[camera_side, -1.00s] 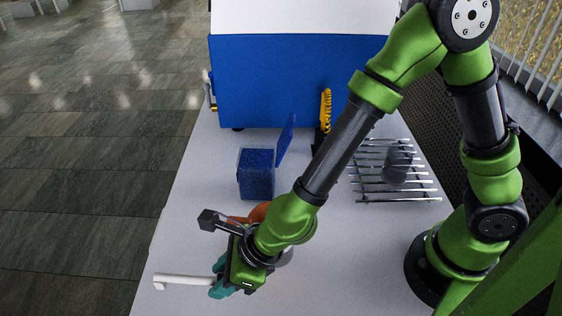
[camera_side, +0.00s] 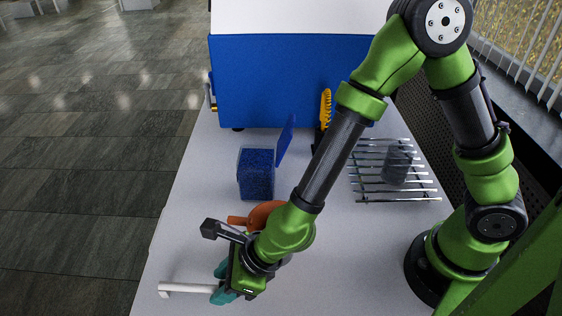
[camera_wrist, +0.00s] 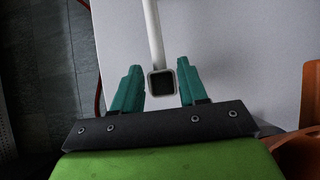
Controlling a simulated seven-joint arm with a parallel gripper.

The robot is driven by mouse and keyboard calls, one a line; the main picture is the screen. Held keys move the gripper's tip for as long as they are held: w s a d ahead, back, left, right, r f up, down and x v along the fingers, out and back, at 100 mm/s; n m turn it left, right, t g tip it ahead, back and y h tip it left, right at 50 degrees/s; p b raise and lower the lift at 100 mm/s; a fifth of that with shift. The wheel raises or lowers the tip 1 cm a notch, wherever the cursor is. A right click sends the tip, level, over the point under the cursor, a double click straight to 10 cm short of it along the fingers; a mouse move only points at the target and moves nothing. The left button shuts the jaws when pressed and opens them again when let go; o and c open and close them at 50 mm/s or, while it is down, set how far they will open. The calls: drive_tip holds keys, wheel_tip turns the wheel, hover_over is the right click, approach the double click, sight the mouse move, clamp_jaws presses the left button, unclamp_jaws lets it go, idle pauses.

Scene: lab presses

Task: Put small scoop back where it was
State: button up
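A small white scoop (camera_side: 185,288), of which mainly the slim white handle shows, is at the lower left in the side view. In the wrist view its white rod (camera_wrist: 154,30) runs away from me and ends in a dark, square-framed part (camera_wrist: 162,84) between my teal fingers. My wrist hides the rest of the scoop in the side view.
An orange vessel with a handle (camera_side: 262,213) is close beside my wrist. A blue box (camera_side: 256,175) with an open lid stands behind it. A metal rod rack (camera_side: 395,190) holds a dark cylinder (camera_side: 396,163). A blue machine (camera_side: 285,80) stands at the back. The left table edge is near.

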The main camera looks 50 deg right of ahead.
drive_tip(key=o, duration=0.3)
drive_tip(key=shift+d, duration=0.1)
